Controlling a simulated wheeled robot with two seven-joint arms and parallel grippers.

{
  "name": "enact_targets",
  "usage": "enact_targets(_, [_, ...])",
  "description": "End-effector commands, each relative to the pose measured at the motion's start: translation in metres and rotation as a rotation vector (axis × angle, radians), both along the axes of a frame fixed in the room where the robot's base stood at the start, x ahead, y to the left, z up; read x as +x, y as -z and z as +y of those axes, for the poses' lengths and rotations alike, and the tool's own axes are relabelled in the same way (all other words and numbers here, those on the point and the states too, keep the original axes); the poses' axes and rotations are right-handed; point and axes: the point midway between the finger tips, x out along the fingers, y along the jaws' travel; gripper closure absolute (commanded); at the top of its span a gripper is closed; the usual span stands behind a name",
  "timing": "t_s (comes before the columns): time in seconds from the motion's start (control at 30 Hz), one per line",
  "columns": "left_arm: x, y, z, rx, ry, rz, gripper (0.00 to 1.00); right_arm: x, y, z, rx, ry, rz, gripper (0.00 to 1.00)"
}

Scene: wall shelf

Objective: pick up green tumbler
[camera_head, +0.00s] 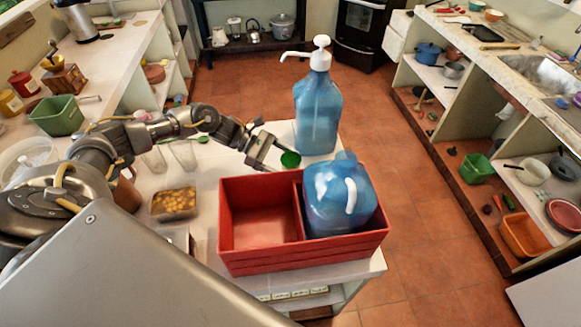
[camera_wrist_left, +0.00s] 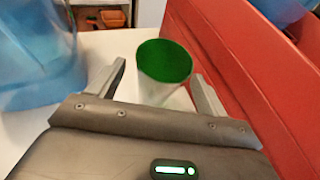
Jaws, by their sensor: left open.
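The green tumbler (camera_head: 290,160) stands on the white counter, between the large blue pump bottle and the red crate. In the left wrist view the tumbler (camera_wrist_left: 160,72) has a green inside and a pale outer wall, and it stands upright. My left gripper (camera_head: 279,159) is open at the tumbler. In the wrist view its fingers (camera_wrist_left: 160,80) lie on either side of the tumbler, with a gap on the left; the right finger is close to its wall. The tumbler's lower part is hidden behind the gripper body. My right gripper is not in view.
The red crate (camera_head: 261,254) is close beside the tumbler and holds a blue jug (camera_head: 332,205). The blue pump bottle (camera_head: 318,115) stands behind the tumbler. Clear glasses (camera_head: 184,153) and a food container (camera_head: 174,203) are to the left.

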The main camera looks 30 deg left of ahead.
Motion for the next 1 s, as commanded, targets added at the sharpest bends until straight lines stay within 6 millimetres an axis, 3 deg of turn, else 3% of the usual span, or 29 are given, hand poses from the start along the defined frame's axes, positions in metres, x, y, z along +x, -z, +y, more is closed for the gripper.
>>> enact_targets(0.03, [0.001, -0.002, -0.007, -0.002, 0.0, 0.003, 0.24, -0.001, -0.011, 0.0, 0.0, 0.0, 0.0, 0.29])
enact_targets(0.1, [0.003, 0.002, -0.014, -0.001, 0.0, 0.001, 0.24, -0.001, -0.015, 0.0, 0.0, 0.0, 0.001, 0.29])
enact_targets(0.43, [0.004, 0.009, -0.02, 0.001, -0.001, -0.001, 0.24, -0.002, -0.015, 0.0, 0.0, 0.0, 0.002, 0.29])
enact_targets(0.83, [0.004, 0.009, -0.019, 0.001, -0.002, -0.001, 0.76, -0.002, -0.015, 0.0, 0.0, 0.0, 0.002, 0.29])
enact_targets(1.0, [0.004, 0.008, -0.019, 0.0, -0.001, -0.002, 0.76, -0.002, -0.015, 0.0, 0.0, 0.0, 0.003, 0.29])
